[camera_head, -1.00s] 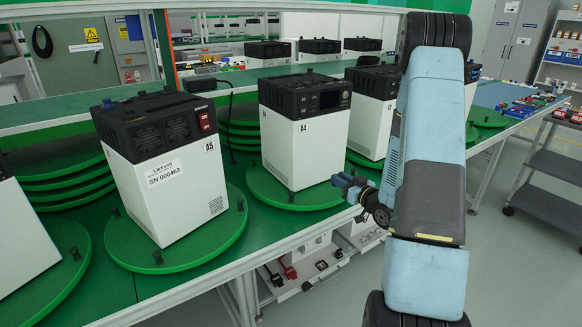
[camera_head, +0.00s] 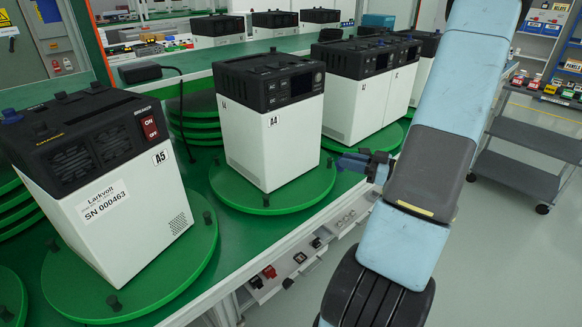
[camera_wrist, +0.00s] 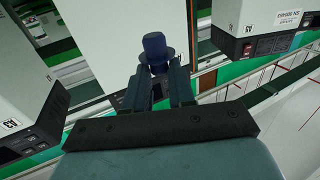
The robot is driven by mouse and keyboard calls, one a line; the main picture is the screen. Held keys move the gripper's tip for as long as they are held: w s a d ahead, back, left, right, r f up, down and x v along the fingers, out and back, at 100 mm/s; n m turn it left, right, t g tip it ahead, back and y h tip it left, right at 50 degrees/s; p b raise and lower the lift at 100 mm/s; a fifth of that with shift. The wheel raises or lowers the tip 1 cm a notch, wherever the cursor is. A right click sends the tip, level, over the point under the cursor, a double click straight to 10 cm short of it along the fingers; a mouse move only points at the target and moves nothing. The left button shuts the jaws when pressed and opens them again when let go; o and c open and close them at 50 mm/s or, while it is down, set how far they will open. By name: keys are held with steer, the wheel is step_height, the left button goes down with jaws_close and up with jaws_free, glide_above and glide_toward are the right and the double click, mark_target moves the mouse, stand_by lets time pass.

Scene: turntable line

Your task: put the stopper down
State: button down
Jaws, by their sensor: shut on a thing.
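The stopper is a dark blue, short round piece with a wider rim (camera_wrist: 154,47). In the wrist view it stands between the fingertips of my gripper (camera_wrist: 155,85), which is shut on it. In the head view my gripper (camera_head: 368,163) points left, with the dark blue stopper (camera_head: 347,163) at its tip. It shows right of the white unit A4 (camera_head: 268,140) and close to the right edge of its green turntable (camera_head: 315,190). I cannot tell the height of the stopper above the bench, and no contact with a surface shows.
Unit A5 (camera_head: 120,215) stands on a green turntable (camera_head: 195,262) with small dark pegs at its rim. More white units (camera_head: 345,105) stand behind. Below the bench edge is a shelf with small parts (camera_head: 285,272). A grey cart (camera_head: 530,140) stands at the right.

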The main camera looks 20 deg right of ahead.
steer(key=w+f, duration=0.3)
steer(key=w, duration=0.1)
steer(key=w+f, duration=0.3)
steer(key=w, duration=0.1)
steer(key=w+f, duration=0.3)
steer(key=w, duration=0.1)
steer(key=shift+w+a, duration=0.25)
steer(key=shift+w, duration=0.05)
steer(key=shift+w+f, duration=0.25)
steer(key=shift+f, duration=1.55)
steer(key=c, duration=0.9)
jaws_free()
steer(key=shift+c, duration=0.2)
steer(key=shift+s, duration=0.1)
